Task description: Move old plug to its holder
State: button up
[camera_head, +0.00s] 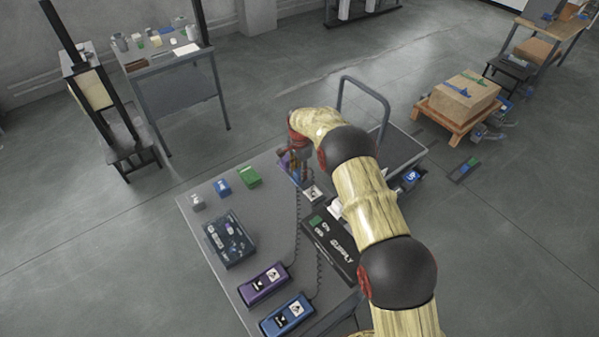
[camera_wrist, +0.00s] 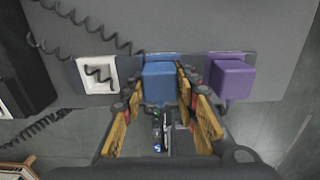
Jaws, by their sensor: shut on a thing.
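My gripper (camera_wrist: 162,88) is shut on a blue plug (camera_wrist: 159,80), with an orange-padded finger on each side of it. The blue plug is at a blue plate on the table edge; I cannot tell whether it touches the plate. A purple plug (camera_wrist: 232,78) stands just right of it. A white holder square (camera_wrist: 97,74) with a coil mark is to the left, and it shows in the head view (camera_head: 314,194). In the head view my gripper (camera_head: 298,170) is at the table's far corner and hides most of the blue plug. No label shows which plug is old.
The grey table (camera_head: 270,205) bears a green block (camera_head: 249,177), a blue block (camera_head: 221,187), a dark circuit box (camera_head: 230,238), a purple unit (camera_head: 264,284), a blue unit (camera_head: 288,315) and a black supply box (camera_head: 330,248). Coiled cords (camera_head: 297,225) cross the table. A cart stands behind.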

jog(key=shift+r, duration=0.1)
jog(key=o, duration=1.2)
jog(key=shift+c, duration=0.2)
jog(key=shift+o, duration=1.1)
jog(key=shift+r, duration=0.15)
jog(key=shift+r+p, duration=1.35)
jog(key=shift+r, duration=2)
